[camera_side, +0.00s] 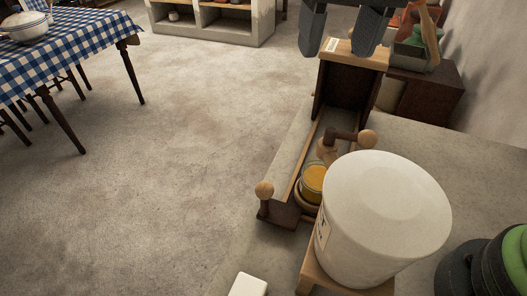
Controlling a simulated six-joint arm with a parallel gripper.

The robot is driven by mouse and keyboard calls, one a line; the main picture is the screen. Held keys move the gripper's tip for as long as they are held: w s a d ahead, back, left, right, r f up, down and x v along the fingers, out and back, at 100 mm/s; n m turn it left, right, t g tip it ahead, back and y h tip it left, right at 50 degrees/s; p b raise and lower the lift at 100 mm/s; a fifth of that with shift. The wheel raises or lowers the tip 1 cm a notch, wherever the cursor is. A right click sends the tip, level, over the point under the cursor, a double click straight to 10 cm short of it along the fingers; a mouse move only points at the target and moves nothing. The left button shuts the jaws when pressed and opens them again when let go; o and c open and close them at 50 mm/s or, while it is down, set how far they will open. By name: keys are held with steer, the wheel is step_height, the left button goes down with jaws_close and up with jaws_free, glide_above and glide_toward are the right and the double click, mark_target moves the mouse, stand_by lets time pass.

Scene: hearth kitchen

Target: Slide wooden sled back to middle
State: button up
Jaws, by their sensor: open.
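My gripper (341,46) is at the top of the picture. Its two dark fingers are apart, at either side of the light wooden top of a dark upright housing (342,83). I see nothing held between them. A long, narrow dark wooden track (281,211) runs from the housing toward the front left. Light wooden pieces (327,151) in the track may be the wooden sled; I cannot tell for certain. A glass jar with orange contents (313,178) stands in the track, partly hidden by a large white canister (385,215).
The canister stands on a small wooden stand (309,272), close right of the track. Round wooden knobs stick up at the track's front end (264,190) and right side (367,139). Dark and green pots (507,262) stand front right. A white block (248,285) is at the front edge.

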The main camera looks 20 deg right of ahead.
steer(key=a+f+h, duration=0.1)
steer(key=a+f, duration=0.4)
steer(key=a, duration=0.1)
steer(key=g+h, duration=0.1)
steer(key=h, duration=0.1)
glide_toward(263, 185)
steer(key=x, duration=1)
steer(key=shift+f, duration=0.15)
